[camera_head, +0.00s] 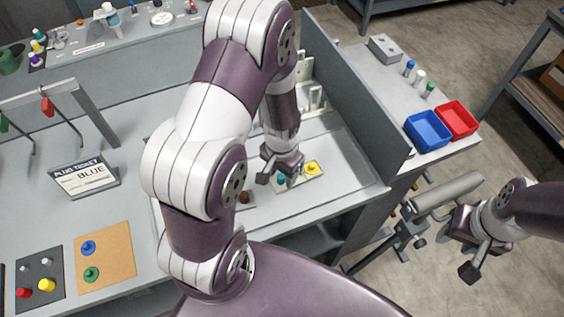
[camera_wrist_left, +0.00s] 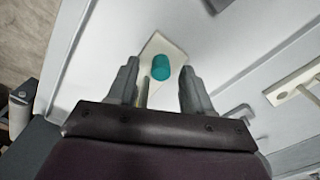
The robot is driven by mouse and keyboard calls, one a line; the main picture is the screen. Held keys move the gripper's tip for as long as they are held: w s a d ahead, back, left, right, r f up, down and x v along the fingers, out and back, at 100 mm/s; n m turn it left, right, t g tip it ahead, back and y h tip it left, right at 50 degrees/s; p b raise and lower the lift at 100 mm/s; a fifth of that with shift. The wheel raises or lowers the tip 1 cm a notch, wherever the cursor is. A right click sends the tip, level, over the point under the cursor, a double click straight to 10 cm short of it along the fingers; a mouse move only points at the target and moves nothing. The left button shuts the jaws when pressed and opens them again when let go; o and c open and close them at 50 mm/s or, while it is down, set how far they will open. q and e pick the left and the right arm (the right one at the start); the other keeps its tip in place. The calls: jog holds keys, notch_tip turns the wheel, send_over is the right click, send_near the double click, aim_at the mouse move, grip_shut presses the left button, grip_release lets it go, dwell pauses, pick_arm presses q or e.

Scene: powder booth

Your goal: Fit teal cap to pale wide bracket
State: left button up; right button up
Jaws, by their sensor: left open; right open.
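The teal cap (camera_head: 281,180) stands on a pale card in the tray, beside a yellow cap (camera_head: 311,168). My left gripper (camera_head: 278,176) is open just above the teal cap. In the left wrist view the teal cap (camera_wrist_left: 161,67) shows between and beyond the two open fingers (camera_wrist_left: 159,85), with nothing held. Pale brackets (camera_head: 316,99) stand at the back right of the tray, partly behind my left arm; I cannot tell which is the wide one. A pale bracket part (camera_wrist_left: 296,86) also shows in the left wrist view. My right gripper (camera_head: 473,258) is open and empty, off the bench.
A grey upright panel (camera_head: 357,85) borders the tray's right side. Beyond it are blue (camera_head: 428,131) and red (camera_head: 457,119) bins. My left arm hides much of the tray.

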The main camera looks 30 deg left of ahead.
pick_arm(q)
notch_tip(320, 180, up, 13)
jog(key=shift+f, duration=0.2)
dwell(0.5)
jog(key=shift+w, duration=0.1)
jog(key=s, duration=0.1)
jog(key=s+d+n, duration=0.1)
jog(key=s+n+t, duration=0.1)
jog(key=s, duration=0.1)
jog(key=shift+d, duration=0.25)
jog(key=shift+w, duration=0.1)
dwell(0.5)
